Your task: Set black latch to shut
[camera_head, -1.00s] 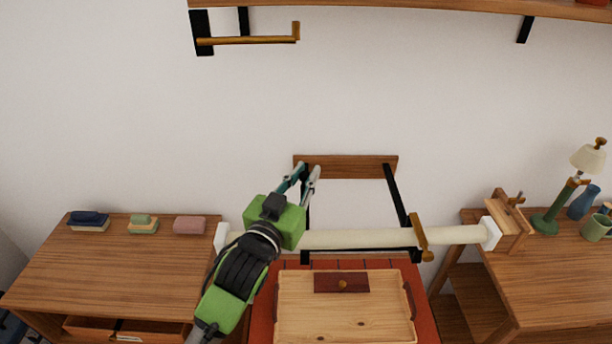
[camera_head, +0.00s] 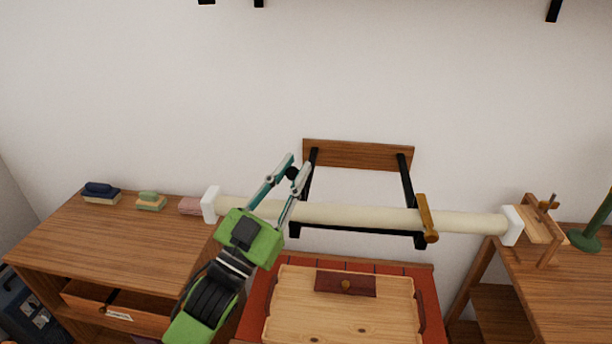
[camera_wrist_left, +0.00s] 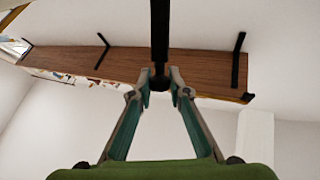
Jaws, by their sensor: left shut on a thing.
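My left gripper (camera_head: 298,170) is raised in front of the wall, near the left black arm of a wall bracket. In the left wrist view its fingertips (camera_wrist_left: 160,92) are closed around the rounded end of a black bar (camera_wrist_left: 160,35), which I take to be the black latch. The bar runs from the top edge of that view down between the fingers. In the head view only a small dark part (camera_head: 292,173) shows between the fingers, so the latch's setting cannot be read. My right gripper is not in view.
A long cream roll (camera_head: 360,216) with white ends crosses behind my left gripper. A wooden bracket board (camera_head: 358,155) is on the wall. A wooden tray (camera_head: 340,317) lies below. Desks stand left (camera_head: 120,240) and right (camera_head: 560,290).

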